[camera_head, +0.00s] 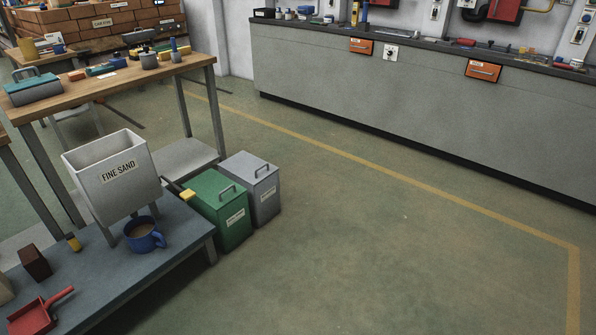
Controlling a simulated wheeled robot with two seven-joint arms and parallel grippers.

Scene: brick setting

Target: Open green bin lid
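The green bin (229,227) stands on the floor at left of centre, just past the end of a low grey-blue table. Its green lid (207,184) is shut and has a bar handle (226,193) on top. A white label is on its front. A small yellow-ended tool (187,195) shows at the lid's left edge; I cannot tell whether it touches the lid. Neither of my grippers is in view.
A grey bin (266,200) with a closed lid stands close beside the green one. The low table (180,236) holds a FINE SAND hopper (121,190), a blue mug (144,240) and a red dustpan (36,318). The floor (370,260) to the right is clear.

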